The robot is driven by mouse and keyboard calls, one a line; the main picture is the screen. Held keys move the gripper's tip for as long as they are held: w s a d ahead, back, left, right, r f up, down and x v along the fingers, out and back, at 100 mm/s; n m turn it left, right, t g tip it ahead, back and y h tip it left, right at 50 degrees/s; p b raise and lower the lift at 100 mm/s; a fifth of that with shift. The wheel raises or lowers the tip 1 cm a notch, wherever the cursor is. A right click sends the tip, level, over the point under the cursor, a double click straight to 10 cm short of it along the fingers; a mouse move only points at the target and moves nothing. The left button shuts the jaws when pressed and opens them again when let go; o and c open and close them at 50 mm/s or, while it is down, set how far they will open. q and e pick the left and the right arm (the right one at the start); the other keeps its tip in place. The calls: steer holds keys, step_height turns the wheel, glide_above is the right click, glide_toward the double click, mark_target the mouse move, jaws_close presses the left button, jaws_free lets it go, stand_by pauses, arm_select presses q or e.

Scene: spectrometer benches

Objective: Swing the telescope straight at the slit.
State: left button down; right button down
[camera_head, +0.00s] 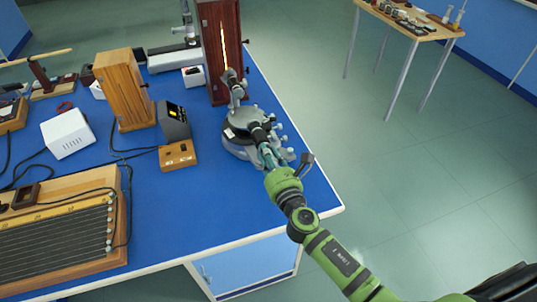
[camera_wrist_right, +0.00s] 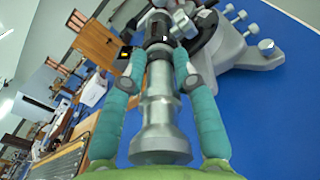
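The spectrometer (camera_head: 238,140) stands near the right edge of the blue bench, with a round grey base and several knobs. Its telescope (camera_head: 259,135) points from the near side in over the base; in the right wrist view the grey telescope tube (camera_wrist_right: 158,105) runs up the middle. My right gripper (camera_head: 268,155) has its teal fingers on both sides of the tube, and the fingertips (camera_wrist_right: 159,60) appear to press on it. Beyond the base, the collimator (camera_head: 235,88) faces a tall brown housing (camera_head: 212,55) with a glowing vertical slit (camera_head: 223,42). I cannot tell whether telescope and collimator line up exactly. My left gripper is out of view.
Left of the spectrometer are a dark meter box (camera_head: 173,122), a small wooden switch box (camera_head: 178,155), a wooden cabinet (camera_head: 123,90) and a white box (camera_head: 67,133). A long wire board (camera_head: 62,235) lies at the front left. The bench's front right corner is clear.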

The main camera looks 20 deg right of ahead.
steer(key=shift+a+r, duration=0.1)
steer(key=shift+a, duration=0.1)
steer(key=c, duration=1.1)
jaws_free()
steer(key=shift+o, duration=0.2)
steer(key=shift+s, duration=0.2)
steer(key=s, duration=1.1)
steer(key=shift+s+d, duration=0.25)
steer(key=shift+s, duration=0.05)
